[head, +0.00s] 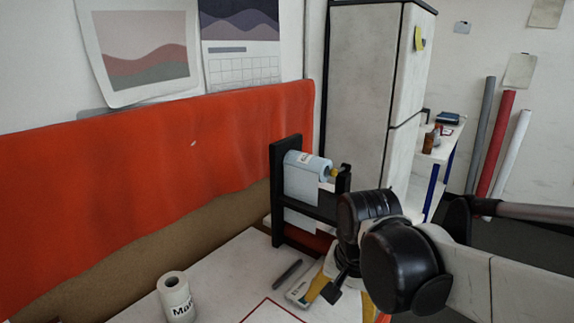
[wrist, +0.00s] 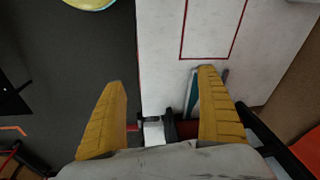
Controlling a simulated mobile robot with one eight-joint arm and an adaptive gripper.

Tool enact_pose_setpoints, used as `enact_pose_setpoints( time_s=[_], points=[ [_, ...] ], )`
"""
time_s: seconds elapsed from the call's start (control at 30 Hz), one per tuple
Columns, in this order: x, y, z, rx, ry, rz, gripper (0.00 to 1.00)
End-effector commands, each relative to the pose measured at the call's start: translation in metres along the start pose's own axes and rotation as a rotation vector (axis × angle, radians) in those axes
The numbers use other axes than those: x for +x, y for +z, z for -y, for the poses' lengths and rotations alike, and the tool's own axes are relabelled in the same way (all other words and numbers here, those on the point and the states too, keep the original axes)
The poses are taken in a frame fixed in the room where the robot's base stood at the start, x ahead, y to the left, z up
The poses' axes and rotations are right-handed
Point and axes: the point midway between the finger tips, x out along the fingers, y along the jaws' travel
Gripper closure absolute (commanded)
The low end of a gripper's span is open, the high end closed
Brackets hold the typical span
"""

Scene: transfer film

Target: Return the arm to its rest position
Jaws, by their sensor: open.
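My gripper (wrist: 161,78) is open, with its two yellow fingers wide apart in the wrist view and nothing held between them. In the head view my arm reaches in from the right; its black joints hide most of the gripper. A pale blue film roll (head: 303,171) sits on a black stand (head: 277,200) at the back of the white table (head: 225,268), behind and left of my arm. The table also shows in the wrist view (wrist: 165,60), beyond the fingers.
A white labelled roll (head: 174,292) stands at the table's front left. A dark marker (head: 287,274) and a red outline (head: 272,311) are on the tabletop. An orange sheet (head: 150,180) hangs behind. A tall grey cabinet (head: 362,95) stands behind the stand.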

Motion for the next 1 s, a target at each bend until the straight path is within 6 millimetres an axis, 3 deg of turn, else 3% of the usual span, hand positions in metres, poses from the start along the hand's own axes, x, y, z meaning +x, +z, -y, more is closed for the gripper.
enact_pose_setpoints(
  time_s=[0.3,0.5,1.0],
  points=[
    [-0.024,0.016,-0.073,-0.264,-0.077,-0.250,0.14],
    [-0.025,0.025,-0.102,-0.409,-0.067,-0.395,0.14],
    [-0.025,0.027,-0.109,-0.452,-0.058,-0.435,0.14]
  ],
)
